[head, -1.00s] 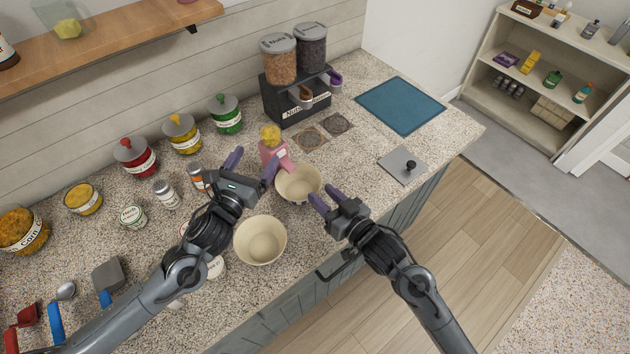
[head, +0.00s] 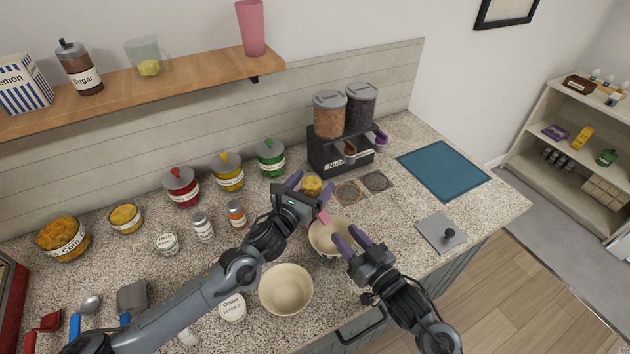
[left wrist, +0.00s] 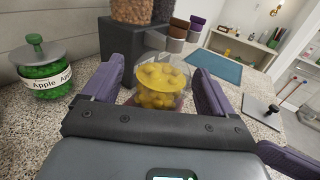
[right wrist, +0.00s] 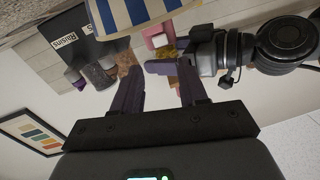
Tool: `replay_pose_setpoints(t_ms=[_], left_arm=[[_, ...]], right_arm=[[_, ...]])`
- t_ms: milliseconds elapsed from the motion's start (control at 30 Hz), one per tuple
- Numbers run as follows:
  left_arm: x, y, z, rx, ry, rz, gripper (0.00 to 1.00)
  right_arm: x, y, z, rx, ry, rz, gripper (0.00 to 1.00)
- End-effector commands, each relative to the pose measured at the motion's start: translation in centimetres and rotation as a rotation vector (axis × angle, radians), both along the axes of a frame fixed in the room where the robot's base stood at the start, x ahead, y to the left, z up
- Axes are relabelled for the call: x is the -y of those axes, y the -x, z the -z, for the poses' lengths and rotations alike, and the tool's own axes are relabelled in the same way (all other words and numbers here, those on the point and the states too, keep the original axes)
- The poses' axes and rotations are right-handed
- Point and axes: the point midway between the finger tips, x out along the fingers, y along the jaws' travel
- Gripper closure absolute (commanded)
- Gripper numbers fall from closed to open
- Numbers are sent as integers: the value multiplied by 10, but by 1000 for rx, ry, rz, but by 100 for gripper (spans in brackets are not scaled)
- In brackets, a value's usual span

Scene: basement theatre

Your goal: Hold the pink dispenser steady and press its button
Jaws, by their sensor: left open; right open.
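The gripper hides much of the pink body, and I cannot make out the button. My right gripper (head: 349,236) is open and empty at the bowl's right rim, apart from the dispenser. In the right wrist view the dispenser (right wrist: 156,36) appears upside down beyond the fingers.
A second beige bowl (head: 286,290) stands nearer the front. A black nut dispenser (head: 338,150) is behind, and lidded jars, including a green one (head: 270,158), are to the left. A blue mat (head: 444,170) and a grey plate with a knob (head: 441,232) lie right, with bare counter between.

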Motion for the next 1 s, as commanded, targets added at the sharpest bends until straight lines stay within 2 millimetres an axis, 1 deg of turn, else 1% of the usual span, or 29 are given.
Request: replay_pose_setpoints(t_ms=[100,200,567,600,667,900,1000], left_arm=[[5,-9,-1,0,1,0,13],[7,-13,-1,1,1,-1,13],[9,-15,0,-1,1,0,13],[9,-15,0,-1,1,0,16],[9,-15,0,0,0,0,26],[9,-15,0,0,0,0,62],[9,-15,0,0,0,0,76]], right_arm=[[0,0,0,0,0,0,57],[0,0,0,0,0,0,57],[0,0,0,0,0,0,57],[0,0,0,0,0,0,57],[0,0,0,0,0,0,57],[0,0,0,0,0,0,57],[0,0,0,0,0,0,57]])
